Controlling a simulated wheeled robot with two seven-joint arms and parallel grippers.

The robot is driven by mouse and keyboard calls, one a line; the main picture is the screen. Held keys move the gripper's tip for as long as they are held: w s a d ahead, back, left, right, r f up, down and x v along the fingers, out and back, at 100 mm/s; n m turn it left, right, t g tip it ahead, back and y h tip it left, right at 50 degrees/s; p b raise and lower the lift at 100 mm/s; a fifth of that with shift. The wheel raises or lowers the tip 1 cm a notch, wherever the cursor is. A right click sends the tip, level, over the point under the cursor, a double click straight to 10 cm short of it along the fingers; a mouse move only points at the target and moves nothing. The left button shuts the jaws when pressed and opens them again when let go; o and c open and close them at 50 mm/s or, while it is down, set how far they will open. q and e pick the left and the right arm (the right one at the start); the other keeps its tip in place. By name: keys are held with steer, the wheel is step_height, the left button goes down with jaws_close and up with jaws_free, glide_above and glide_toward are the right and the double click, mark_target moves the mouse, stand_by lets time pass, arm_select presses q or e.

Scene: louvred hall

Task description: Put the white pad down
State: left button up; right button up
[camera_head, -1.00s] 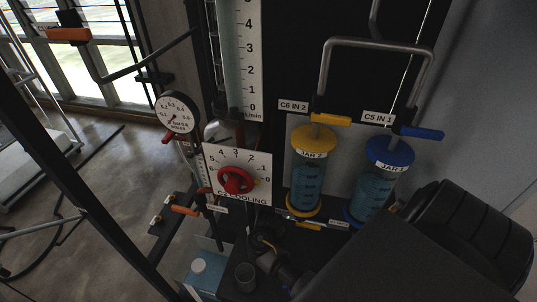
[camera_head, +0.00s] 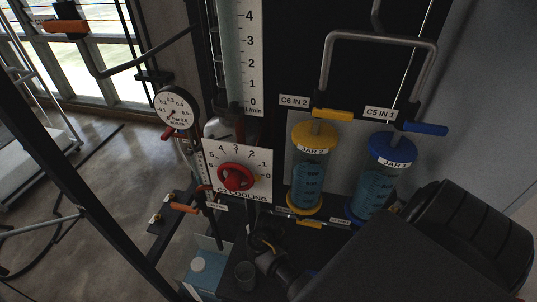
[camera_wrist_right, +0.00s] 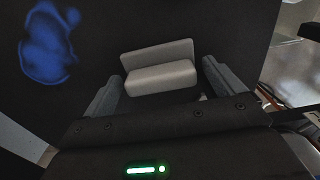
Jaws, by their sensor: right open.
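The white pad (camera_wrist_right: 160,78) shows in the right wrist view as a pale grey-white block with a raised back part, against a dark surface. My right gripper (camera_wrist_right: 162,84) is open, with one finger on each side of the pad and a visible gap at each side. I cannot tell whether the pad rests fully on the dark surface. The pad cannot be made out in the head view, where my right arm covers the lower right. My left gripper is not in view.
A panel with a red knob (camera_head: 236,177) stands mid-view, beside a round gauge (camera_head: 176,108). The yellow-topped jar (camera_head: 309,183) and blue-topped jar (camera_head: 375,187) stand right of it. A blue patch (camera_wrist_right: 48,45) lies left of the pad.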

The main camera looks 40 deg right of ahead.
step_height(320, 180, up, 12)
steer(key=p, duration=0.6)
steer(key=shift+r, duration=0.15)
